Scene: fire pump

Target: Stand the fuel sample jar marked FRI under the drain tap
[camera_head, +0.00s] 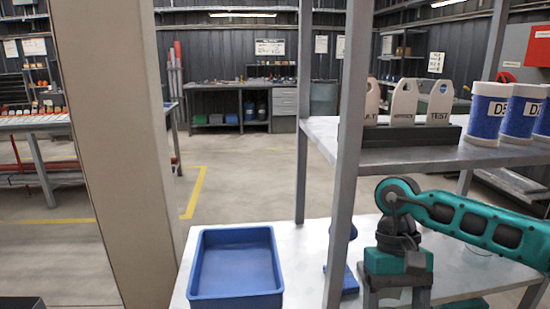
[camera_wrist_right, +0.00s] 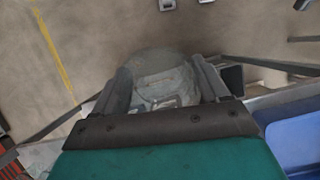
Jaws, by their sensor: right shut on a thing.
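My right gripper (camera_wrist_right: 160,85) is shut on a round, translucent grey jar (camera_wrist_right: 163,68) in the right wrist view. Marks show on the jar, but they are too blurred to read, so I cannot tell whether it says FRI. I cannot make out the drain tap in either view. My left gripper is not in view.
A blue tray (camera_head: 193,285) stands on the bench (camera_head: 310,240), left of the grey post (camera_head: 348,130). A small blue object (camera_head: 350,283) is beside my right gripper. The upper shelf (camera_head: 430,156) holds white tags (camera_head: 404,100) and blue-and-white containers (camera_head: 487,115).

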